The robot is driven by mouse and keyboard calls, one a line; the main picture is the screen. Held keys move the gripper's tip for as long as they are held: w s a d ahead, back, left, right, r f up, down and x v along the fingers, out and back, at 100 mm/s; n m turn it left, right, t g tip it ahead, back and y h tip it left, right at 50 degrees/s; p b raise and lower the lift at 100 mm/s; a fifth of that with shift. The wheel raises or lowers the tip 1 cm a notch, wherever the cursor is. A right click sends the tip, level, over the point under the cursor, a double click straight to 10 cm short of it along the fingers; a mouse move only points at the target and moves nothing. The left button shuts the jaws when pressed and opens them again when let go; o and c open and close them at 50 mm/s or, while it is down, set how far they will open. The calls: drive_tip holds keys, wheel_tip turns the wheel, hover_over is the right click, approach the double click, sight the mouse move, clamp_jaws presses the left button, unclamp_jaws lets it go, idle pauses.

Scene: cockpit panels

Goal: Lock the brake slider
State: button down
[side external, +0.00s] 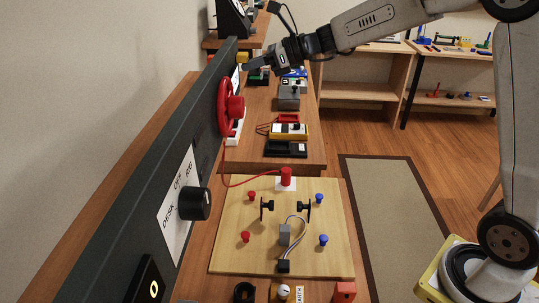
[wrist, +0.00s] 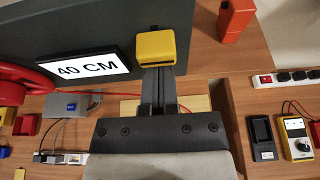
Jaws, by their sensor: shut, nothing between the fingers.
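A yellow block (side external: 242,57), which looks like the brake slider's handle, sits at the far end of the dark upright panel (side external: 190,150). In the wrist view the yellow block (wrist: 156,46) is straight ahead of my fingertips. My gripper (side external: 248,67) reaches in from the right, close to the block. In the wrist view my gripper (wrist: 158,72) has its two dark fingers together, with nothing between them. The tips meet the block's lower edge in the picture; I cannot tell whether they touch it. Any slider track or lock mark is hidden.
A red wheel (side external: 230,107) stands out from the panel, nearer the side camera than my gripper. A white "40 CM" sign (wrist: 85,68) is left of the block. A red upright block (wrist: 236,20) is at right. Several small devices lie on the bench (side external: 260,130) below.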

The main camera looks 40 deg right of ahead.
drive_tip(key=shift+r, duration=0.3)
wheel_tip(320, 180, down, 5)
drive_tip(key=v, duration=1)
drive_tip(key=shift+s, duration=0.1)
